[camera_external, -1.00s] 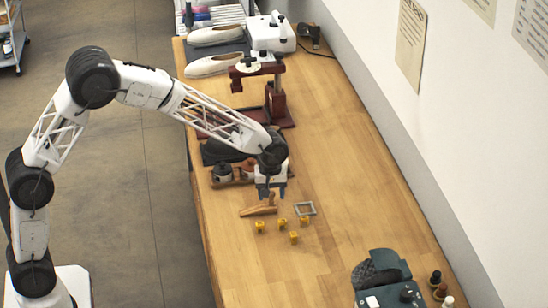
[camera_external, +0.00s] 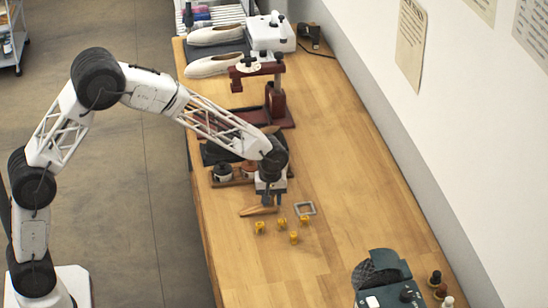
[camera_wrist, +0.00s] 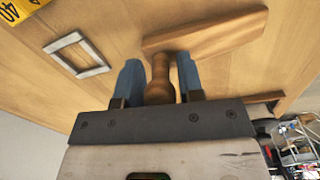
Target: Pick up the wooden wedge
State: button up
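The wooden wedge (camera_external: 257,211) lies on the bench, below my gripper (camera_external: 268,198) in the external view. In the wrist view the wedge (camera_wrist: 205,32) is a tapered bar just beyond my fingertips. A turned wooden handle (camera_wrist: 160,82) stands between the two blue fingers of my gripper (camera_wrist: 158,64) and seems joined to the wedge; the join is not fully clear. The fingers are apart, one on each side of the handle, with narrow gaps showing. In the external view the gripper hides the handle.
Several small yellow pieces (camera_external: 294,237) and a grey square frame (camera_external: 305,208) lie close by. A dark red stand (camera_external: 277,105) and shoes (camera_external: 212,66) are farther back. A dark green machine (camera_external: 383,279) stands at the front right. The bench's right middle is clear.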

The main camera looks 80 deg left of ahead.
jog(key=c, duration=0.5)
jog(key=shift+r, duration=0.2)
jog(key=shift+r, duration=0.6)
notch_tip(320, 180, up, 2)
jog(key=s+d, duration=0.1)
jog(key=s, duration=0.4)
jog(key=s+d+r, duration=0.1)
jog(key=s, duration=0.4)
jog(key=s+d, duration=0.1)
jog(key=s, duration=0.4)
jog(key=shift+s+d+r, duration=0.2)
jog(key=shift+s+d, duration=0.05)
jog(key=shift+s, duration=0.05)
jog(key=shift+w, duration=0.1)
